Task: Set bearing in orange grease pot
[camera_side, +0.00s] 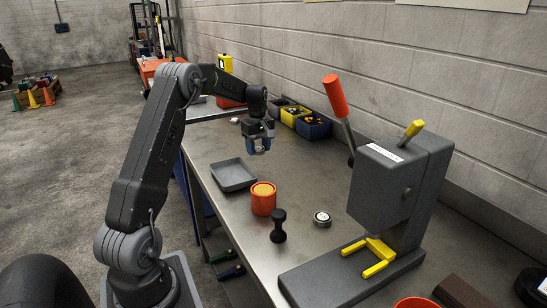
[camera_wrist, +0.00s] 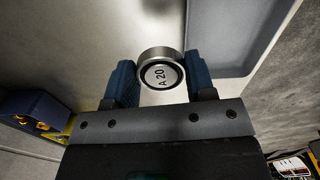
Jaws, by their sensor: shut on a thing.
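My gripper (camera_side: 260,148) is above the back of the bench, with blue fingers. In the wrist view my gripper (camera_wrist: 160,72) is shut on a round metal bearing (camera_wrist: 161,74) marked "A 20". The bearing sits between the fingertips, clear of the bench; it is hard to make out in the side view. The orange grease pot (camera_side: 263,204) stands upright on the bench, with a yellow-orange top surface. It is nearer the side camera than my gripper and lower.
A grey tray (camera_side: 234,176) lies behind the pot. A black dumbbell-shaped tool (camera_side: 279,226) and a second round metal part (camera_side: 322,218) are in front and right. A grey press (camera_side: 385,190) with a red-handled lever stands right. Yellow and blue bins (camera_side: 300,120) line the wall.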

